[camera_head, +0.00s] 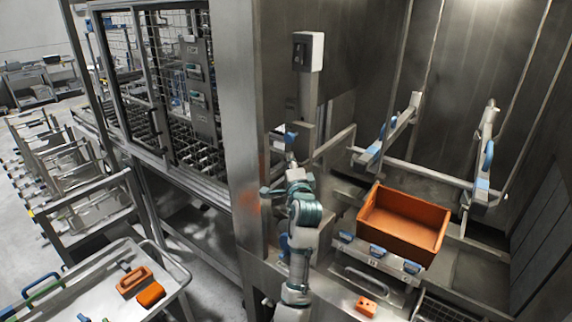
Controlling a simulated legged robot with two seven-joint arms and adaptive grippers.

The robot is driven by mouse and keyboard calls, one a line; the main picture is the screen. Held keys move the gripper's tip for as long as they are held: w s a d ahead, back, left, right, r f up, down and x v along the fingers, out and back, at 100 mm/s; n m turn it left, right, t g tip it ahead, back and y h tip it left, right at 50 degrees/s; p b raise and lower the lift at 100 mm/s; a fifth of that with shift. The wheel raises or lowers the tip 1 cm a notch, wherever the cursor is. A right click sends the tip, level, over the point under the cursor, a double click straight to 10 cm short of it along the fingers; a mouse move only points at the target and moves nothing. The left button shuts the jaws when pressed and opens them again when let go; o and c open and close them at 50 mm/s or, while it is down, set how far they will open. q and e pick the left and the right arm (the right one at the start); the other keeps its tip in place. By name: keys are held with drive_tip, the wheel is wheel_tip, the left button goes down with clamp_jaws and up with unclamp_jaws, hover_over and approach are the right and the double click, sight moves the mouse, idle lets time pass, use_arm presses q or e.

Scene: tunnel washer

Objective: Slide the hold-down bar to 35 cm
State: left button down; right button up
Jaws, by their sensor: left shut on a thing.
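The hold-down bar (425,173) looks like the pale metal crossbar running across the washer bay above and behind the orange crate (378,232). A slanted rod (332,144) reaches from near its left end towards my arm. My left gripper (288,152) is raised at the bay's left post, beside the near end of this rod and a small blue part (291,136). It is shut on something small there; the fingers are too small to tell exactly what. The crate is empty and sits below the crossbar. My right gripper is out of view.
Two hanging arms with blue grips, left (391,130) and right (486,155), flank the crossbar. A grey control box (308,52) stands above my gripper. Blue-handled latches (377,251) line the crate's front. A cart (90,285) with orange pieces stands at lower left.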

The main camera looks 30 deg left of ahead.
use_arm(q)
drive_tip(key=r+p, duration=0.1)
drive_tip(key=r, duration=0.2)
drive_tip(key=r+p, duration=0.1)
drive_tip(key=shift+w+d+r+p, duration=0.1)
drive_tip(key=shift+d+r+p, duration=0.1)
drive_tip(key=shift+d+p, duration=0.15)
use_arm(e)
drive_tip(key=r, duration=0.4)
drive_tip(key=shift+w+a, duration=0.15)
drive_tip(key=shift+a, duration=0.05)
use_arm(q)
drive_tip(key=c, duration=1.5)
unclamp_jaws()
drive_tip(key=o, duration=0.3)
drive_tip(key=shift+w+d, duration=0.1)
drive_tip(key=shift+d, duration=0.3)
use_arm(e)
drive_tip(key=shift+w+d+f, duration=0.1)
drive_tip(key=shift+d+f, duration=0.05)
drive_tip(key=shift+d, duration=0.4)
